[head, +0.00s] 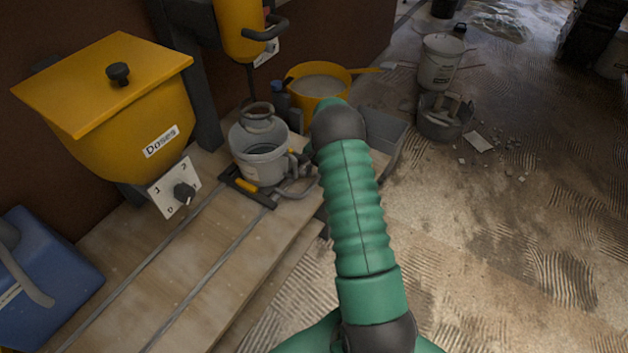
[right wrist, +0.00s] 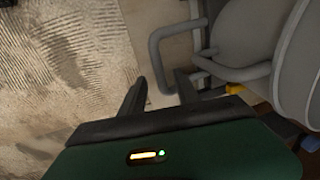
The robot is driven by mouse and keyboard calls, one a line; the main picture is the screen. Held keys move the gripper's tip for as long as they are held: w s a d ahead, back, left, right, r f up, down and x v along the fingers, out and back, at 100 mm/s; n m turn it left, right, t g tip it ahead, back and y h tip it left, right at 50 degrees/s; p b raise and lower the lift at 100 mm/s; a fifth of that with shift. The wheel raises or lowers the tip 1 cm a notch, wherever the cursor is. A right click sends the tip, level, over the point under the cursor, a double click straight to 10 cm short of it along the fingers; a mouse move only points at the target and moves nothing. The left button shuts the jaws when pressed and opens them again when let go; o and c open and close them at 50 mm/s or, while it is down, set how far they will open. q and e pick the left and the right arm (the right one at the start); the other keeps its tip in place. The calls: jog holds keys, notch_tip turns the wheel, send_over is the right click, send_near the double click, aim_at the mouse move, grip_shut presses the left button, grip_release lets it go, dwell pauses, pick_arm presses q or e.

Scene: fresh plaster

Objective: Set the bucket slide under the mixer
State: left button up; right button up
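The grey bucket (head: 262,165) stands upright on the dark bucket slide (head: 262,200), near the far end of the two rails. In the head view it is just below the yellow mixer (head: 240,28) and its thin shaft; I cannot tell whether they line up. A grey bent-tube handle (head: 296,190) sticks out on the slide's right side; it also shows in the right wrist view (right wrist: 156,62). My right gripper (right wrist: 163,82) is open, with its fingertips close to this handle; I cannot tell if they touch. My left gripper is not in view.
A yellow hopper (head: 130,115) marked "Doses" with a dial (head: 183,193) stands left of the rails. A blue container (head: 45,285) is at lower left. The near rails (head: 205,280) are clear.

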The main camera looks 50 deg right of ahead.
notch_tip(320, 180, up, 13)
jog(key=s, duration=0.2)
jog(key=shift+s+d+p, duration=0.3)
jog(key=shift+d+p, duration=0.1)
jog(key=shift+f, duration=0.15)
